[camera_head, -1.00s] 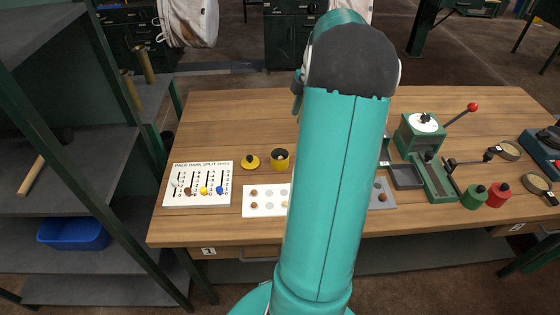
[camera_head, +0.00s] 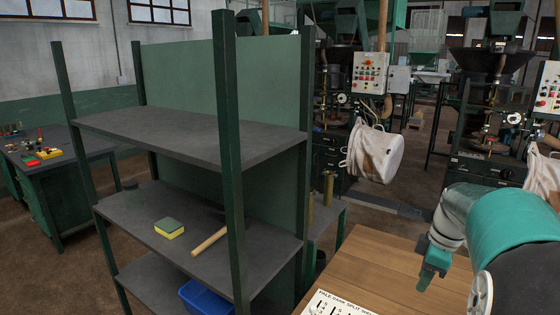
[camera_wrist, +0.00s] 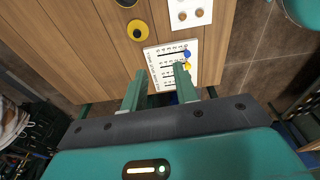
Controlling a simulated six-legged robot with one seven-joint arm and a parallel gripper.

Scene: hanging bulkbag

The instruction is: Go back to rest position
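My arm reaches in from the lower right of the head view. My gripper (camera_head: 434,268) hangs down there over the wooden table (camera_head: 375,262). In the wrist view my gripper (camera_wrist: 160,70) shows two teal fingers standing apart, with nothing seen between them. Beyond the fingers lies the white score board (camera_wrist: 193,50) with blue and yellow sliders on the table (camera_wrist: 85,45). In the head view only a corner of the score board (camera_head: 335,303) shows at the bottom edge.
A dark green shelf rack (camera_head: 190,140) stands left of the table, close to it. It holds a sponge (camera_head: 169,229), a wooden-handled tool (camera_head: 209,241) and a blue bin (camera_head: 206,298). A white bag (camera_head: 374,152) hangs behind. Open floor (camera_head: 50,275) shows at left.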

